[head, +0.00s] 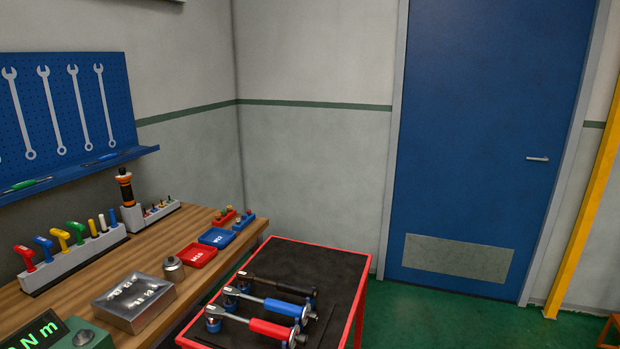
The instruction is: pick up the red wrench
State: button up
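The red wrench (268,328) is a torque wrench with a silver shaft and a red grip. It lies at the near end of a black-topped cart (335,262) with a red frame, at the bottom of the head view. A blue-handled wrench (282,307) lies just behind it, and a black-handled wrench (280,284) lies behind that. The three lie roughly parallel, with their heads to the left and grips to the right. My gripper is not in view.
A wooden bench (205,220) along the left holds a metal block (134,300), red and blue trays (197,255), and a rack of coloured hex keys (75,262). The cart's far part is bare. Green floor lies right of the cart, before a blue door (480,130).

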aim_at(213, 312)
jog(key=i+j, duration=0.65)
jog(key=j, duration=0.25)
